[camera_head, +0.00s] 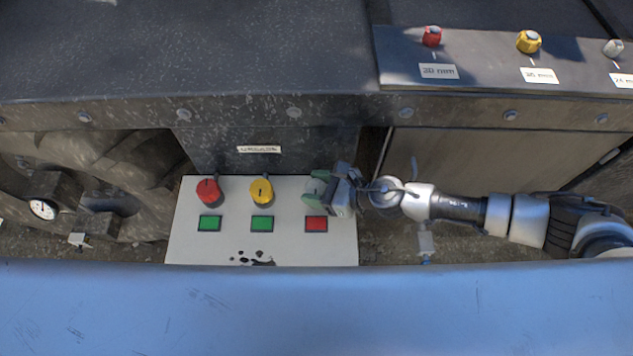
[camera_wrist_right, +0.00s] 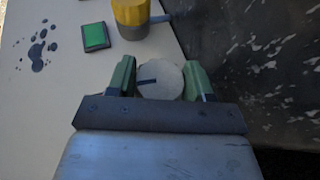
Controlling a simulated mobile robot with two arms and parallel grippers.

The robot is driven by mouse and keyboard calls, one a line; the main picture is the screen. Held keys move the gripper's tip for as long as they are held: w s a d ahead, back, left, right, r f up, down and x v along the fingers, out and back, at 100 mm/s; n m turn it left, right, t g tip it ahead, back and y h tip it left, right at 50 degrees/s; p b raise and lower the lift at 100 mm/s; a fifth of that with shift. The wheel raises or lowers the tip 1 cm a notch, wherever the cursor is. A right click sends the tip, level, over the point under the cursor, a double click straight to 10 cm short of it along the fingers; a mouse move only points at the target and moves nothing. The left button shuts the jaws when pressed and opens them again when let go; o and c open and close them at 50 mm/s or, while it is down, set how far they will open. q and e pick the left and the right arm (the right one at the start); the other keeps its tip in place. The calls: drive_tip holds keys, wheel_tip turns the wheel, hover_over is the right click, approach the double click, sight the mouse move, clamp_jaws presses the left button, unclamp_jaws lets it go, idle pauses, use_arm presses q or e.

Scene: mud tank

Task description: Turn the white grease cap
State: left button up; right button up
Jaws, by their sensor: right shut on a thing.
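The white grease cap (camera_wrist_right: 160,80) is a round pale knob with a dark pointer line, on the white panel (camera_head: 180,235). In the right wrist view it sits between the two green fingertips of my right gripper (camera_wrist_right: 160,82), which is shut on it. In the head view my right gripper (camera_head: 330,193) comes in from the right and covers most of the cap (camera_head: 313,187). A red square (camera_head: 316,224) lies just below the cap on the panel. My left gripper is not in view.
A red cap (camera_head: 208,191) and a yellow cap (camera_head: 261,190) stand left of the white one, each above a green square. Dark spatters mark the panel's lower edge. A blue surface (camera_head: 300,310) runs along the front. Other caps stand on the ledge at upper right.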

drive_tip(key=m+t+h+p, duration=0.1)
drive_tip(key=m+t+p, duration=0.1)
drive_tip(key=p, duration=0.1)
drive_tip(key=m+t+h+p, duration=0.2)
drive_tip(key=m+p, duration=0.1)
drive_tip(key=shift+s+r+t, duration=0.15)
drive_tip(key=shift+r+t, duration=0.05)
drive_tip(key=shift+t, duration=0.2)
drive_tip(key=m+t+h+p, duration=0.2)
drive_tip(key=h, duration=0.1)
drive_tip(key=shift+a+f+m, duration=0.1)
drive_tip(key=shift+m, duration=0.3)
drive_tip(key=shift+f+m+t+h, duration=0.1)
drive_tip(key=shift+m+t+h, duration=0.4)
drive_tip(key=shift+m+h, duration=0.4)
drive_tip(key=m+h, duration=0.2)
drive_tip(key=h, duration=0.1)
drive_tip(key=shift+m+t, duration=0.3)
drive_tip(key=shift+m, duration=0.1)
drive_tip(key=m+h, duration=0.2)
drive_tip(key=h, duration=0.1)
drive_tip(key=shift+m, duration=0.3)
drive_tip(key=shift+m+g+h+b, duration=0.45)
drive_tip(key=shift+m+h, duration=1.45)
drive_tip(key=shift+h, duration=0.4)
drive_tip(key=o, duration=0.9)
